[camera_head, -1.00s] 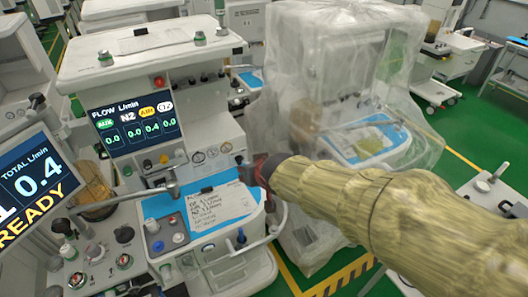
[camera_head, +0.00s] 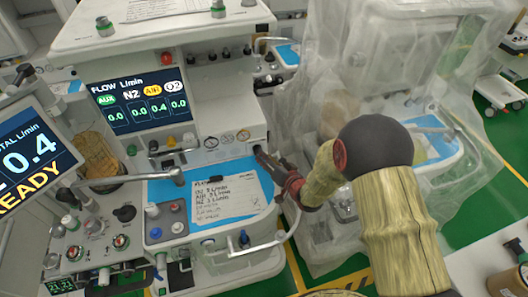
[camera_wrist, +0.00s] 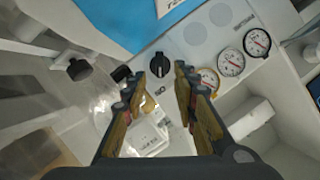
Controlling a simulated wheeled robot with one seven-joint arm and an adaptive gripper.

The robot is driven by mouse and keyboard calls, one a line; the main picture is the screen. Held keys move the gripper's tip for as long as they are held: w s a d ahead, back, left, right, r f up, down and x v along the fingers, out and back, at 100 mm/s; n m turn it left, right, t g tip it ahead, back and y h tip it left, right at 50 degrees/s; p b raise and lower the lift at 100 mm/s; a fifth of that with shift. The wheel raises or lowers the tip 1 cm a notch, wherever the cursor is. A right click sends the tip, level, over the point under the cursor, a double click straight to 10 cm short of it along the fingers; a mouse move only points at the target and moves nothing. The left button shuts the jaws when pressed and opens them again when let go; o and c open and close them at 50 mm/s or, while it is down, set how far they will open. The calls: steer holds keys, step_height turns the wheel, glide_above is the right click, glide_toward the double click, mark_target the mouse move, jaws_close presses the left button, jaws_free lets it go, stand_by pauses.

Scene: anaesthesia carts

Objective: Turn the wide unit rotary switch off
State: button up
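The wide unit (camera_head: 165,35) is the white cart with the flow screen (camera_head: 140,101). A black rotary switch (camera_wrist: 160,64) with a pale mark on its face shows in the wrist view, on the white panel beside the gauges. My gripper (camera_wrist: 158,74) is open and empty, its fingertips to either side of the switch in the picture. I cannot tell whether they touch it. In the head view my gripper (camera_head: 262,155) is at the right end of the unit's gauge panel and hides the switch there.
Gauges (camera_head: 227,139) sit left of my gripper. A blue work surface (camera_head: 170,190) with a written sheet (camera_head: 225,197) lies below. A plastic-covered cart (camera_head: 345,60) stands close on the right. Another black knob (camera_wrist: 78,68) shows in the wrist view.

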steer(key=x, duration=0.5)
steer(key=shift+b, duration=0.4)
steer(key=c, duration=0.3)
steer(key=shift+s, duration=0.1)
steer(key=c, duration=0.4)
jaws_close()
